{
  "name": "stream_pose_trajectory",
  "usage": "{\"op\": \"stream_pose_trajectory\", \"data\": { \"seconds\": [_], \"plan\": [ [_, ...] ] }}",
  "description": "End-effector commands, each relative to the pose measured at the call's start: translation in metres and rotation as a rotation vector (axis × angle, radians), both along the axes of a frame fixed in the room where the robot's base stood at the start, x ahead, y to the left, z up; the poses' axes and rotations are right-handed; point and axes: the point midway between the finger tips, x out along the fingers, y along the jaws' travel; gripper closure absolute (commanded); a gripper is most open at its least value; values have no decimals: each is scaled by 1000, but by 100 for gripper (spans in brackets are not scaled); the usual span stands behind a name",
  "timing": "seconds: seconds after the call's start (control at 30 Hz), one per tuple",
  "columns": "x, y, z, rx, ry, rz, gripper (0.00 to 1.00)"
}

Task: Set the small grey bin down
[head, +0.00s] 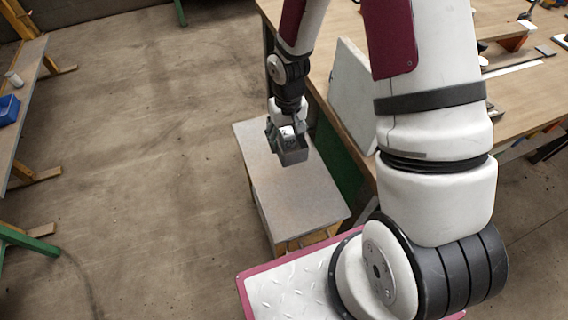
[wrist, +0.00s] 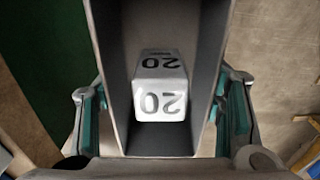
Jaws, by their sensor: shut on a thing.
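The small grey bin (head: 293,157) is held in my gripper (head: 286,130) over the low grey-topped table (head: 304,192). Whether its base touches the tabletop cannot be told. In the wrist view the bin (wrist: 116,82) fills the middle, with its open top toward the camera. My gripper's teal-padded fingers close on its two outer sides. A white block (wrist: 160,105) marked "20" lies inside the bin. The block also shows in the head view as a small white patch (head: 287,131).
A pale upright board (head: 352,95) and a wooden workbench (head: 335,25) stand right of the low table. Bare tabletop lies in front of the bin. A bench with a blue box (head: 8,110) stands far left, with open concrete floor (head: 140,150) between.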

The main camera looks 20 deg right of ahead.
Motion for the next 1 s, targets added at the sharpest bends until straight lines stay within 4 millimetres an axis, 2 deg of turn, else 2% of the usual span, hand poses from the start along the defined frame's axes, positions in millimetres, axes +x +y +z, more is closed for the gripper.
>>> {"op": "stream_pose_trajectory", "data": {
  "seconds": [0.1, 0.3, 0.7, 0.77, 1.0],
  "plan": [
    [10, -1, -7, 0, -5, 0, 66],
    [15, -1, -10, -1, -4, 2, 66],
    [12, 0, -14, -5, 1, 7, 66],
    [11, 0, -20, -5, 3, 7, 66],
    [11, 0, -61, -5, 5, 7, 66]
  ]
}}
